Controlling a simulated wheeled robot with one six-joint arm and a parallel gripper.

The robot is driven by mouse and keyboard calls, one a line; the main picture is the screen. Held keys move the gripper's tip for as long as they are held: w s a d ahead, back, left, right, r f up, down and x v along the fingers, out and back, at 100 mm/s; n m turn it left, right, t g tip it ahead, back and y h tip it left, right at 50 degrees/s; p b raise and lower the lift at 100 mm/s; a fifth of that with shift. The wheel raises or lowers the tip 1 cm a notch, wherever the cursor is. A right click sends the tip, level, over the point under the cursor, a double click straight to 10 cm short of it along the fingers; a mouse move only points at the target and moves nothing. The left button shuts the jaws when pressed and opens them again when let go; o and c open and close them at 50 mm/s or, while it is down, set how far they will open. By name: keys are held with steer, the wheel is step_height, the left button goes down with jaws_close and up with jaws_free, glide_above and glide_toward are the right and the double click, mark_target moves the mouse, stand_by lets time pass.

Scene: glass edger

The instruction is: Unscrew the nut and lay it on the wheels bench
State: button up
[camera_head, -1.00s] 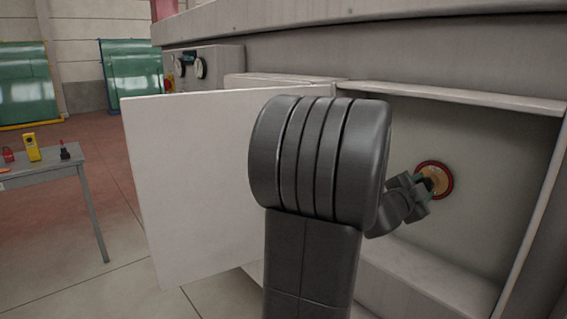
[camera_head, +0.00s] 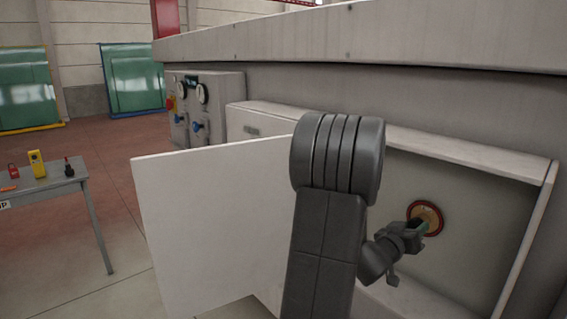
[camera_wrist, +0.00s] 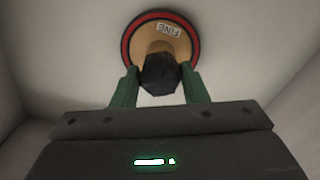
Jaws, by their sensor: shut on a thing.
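My gripper (camera_head: 415,230) is inside the open cabinet of the machine, right in front of the wheel. In the wrist view its two green fingers are shut on a dark hexagonal nut (camera_wrist: 160,73). The wheel (camera_wrist: 184,44) is a tan disc with a red rim and a label reading "FINE". It also shows in the head view (camera_head: 427,207) against the cabinet's back wall. The nut covers part of the wheel's middle in the wrist view. I cannot tell whether it is still threaded on. The wheels bench is not clearly identifiable.
The white cabinet door (camera_head: 210,225) stands open at the left. A grey table (camera_head: 50,187) at far left carries a red padlock, a yellow device and a black-and-red item. A control box (camera_head: 205,110) is on the machine. Floor between door and table is clear.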

steer(key=n+p, duration=0.2)
steer(key=n, duration=0.2)
steer(key=shift+r, duration=0.15)
steer(key=n+p, duration=0.1)
steer(key=n, duration=0.1)
steer(key=shift+f+n, duration=0.2)
steer(key=shift+n, duration=0.2)
steer(key=o, duration=0.9)
